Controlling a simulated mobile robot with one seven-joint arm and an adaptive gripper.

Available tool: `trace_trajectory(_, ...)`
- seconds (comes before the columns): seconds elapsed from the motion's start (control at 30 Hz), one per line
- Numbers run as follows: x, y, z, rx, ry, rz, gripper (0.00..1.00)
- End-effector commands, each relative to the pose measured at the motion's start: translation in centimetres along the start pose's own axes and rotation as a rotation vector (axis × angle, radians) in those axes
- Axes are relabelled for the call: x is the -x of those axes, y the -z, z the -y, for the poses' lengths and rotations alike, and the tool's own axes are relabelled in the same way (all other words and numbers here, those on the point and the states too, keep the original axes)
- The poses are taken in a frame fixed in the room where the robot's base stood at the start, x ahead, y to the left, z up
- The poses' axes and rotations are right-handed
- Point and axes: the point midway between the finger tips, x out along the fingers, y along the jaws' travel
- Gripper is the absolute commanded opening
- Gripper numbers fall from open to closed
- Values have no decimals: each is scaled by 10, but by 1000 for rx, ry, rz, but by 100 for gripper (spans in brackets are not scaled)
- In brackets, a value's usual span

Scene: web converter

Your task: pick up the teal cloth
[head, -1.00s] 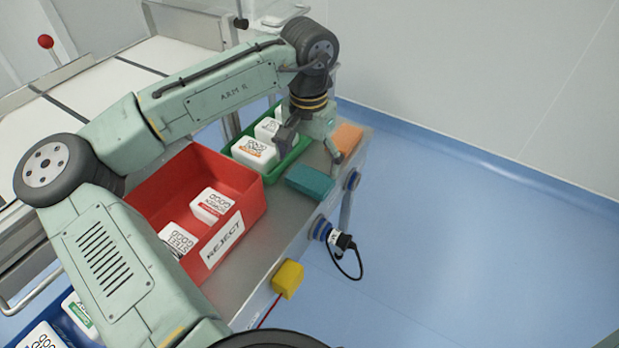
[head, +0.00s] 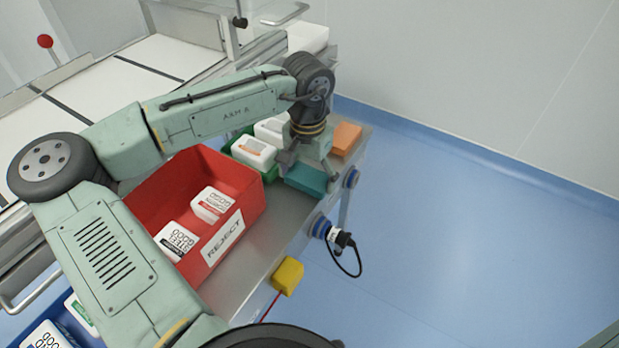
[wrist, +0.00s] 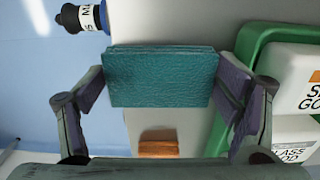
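The teal cloth (head: 307,181) is a folded block on the grey metal bench top, close to its right edge. In the wrist view the teal cloth (wrist: 160,78) lies between the two spread fingers. My gripper (head: 305,168) is low over the cloth, pointing down. In the wrist view my gripper (wrist: 165,82) is open, with a finger beside each short end of the cloth. I cannot tell whether the fingertips touch it. In the head view the gripper hides part of the cloth's far side.
An orange block (head: 346,138) sits just beyond the cloth. A green bin (head: 270,173) with white packs is at its left. A red REJECT bin (head: 252,205) stands nearer. A cabled connector (head: 341,240) and a yellow block (head: 288,275) are on the bench front.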

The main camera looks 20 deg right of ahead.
Motion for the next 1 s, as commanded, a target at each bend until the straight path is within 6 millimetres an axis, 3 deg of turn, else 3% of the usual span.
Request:
trace_trajectory(0.17,0,0,0,0,0,0,59)
trace_trajectory(0.47,5,0,0,0,0,-1,59)
trace_trajectory(0.73,36,1,0,-1,-1,-2,59)
trace_trajectory(1.0,39,-49,-43,-6,0,-2,59)
